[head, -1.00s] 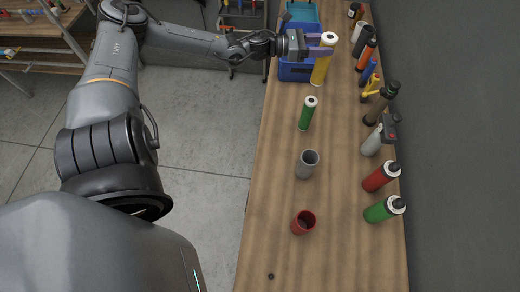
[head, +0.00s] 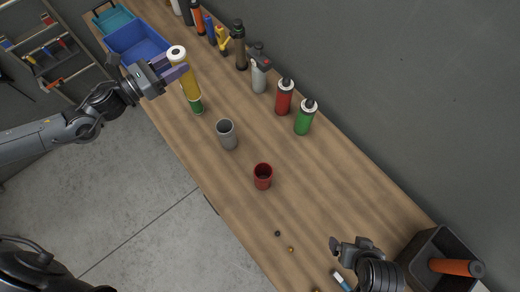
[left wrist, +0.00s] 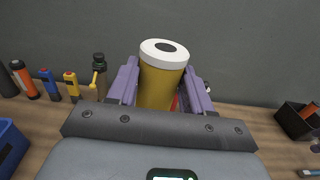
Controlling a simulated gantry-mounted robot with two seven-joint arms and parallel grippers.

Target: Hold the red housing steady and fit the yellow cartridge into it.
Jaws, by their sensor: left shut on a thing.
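The yellow cartridge (head: 191,84), with a white ring-shaped top, is upright between the purple fingers of my left gripper (head: 173,68). It also shows in the left wrist view (left wrist: 160,85), held between both fingers. The red housing (head: 263,182) is an open cup standing upright on the table, to the lower right of the cartridge and apart from both grippers. My right gripper (head: 349,245) is over the table at the lower right; its jaw opening is unclear.
Bottles, including a red one (head: 284,100) and a green one (head: 304,120), line the wall side. A blue bin (head: 140,45) is upper left, a dark bin (head: 425,262) lower right.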

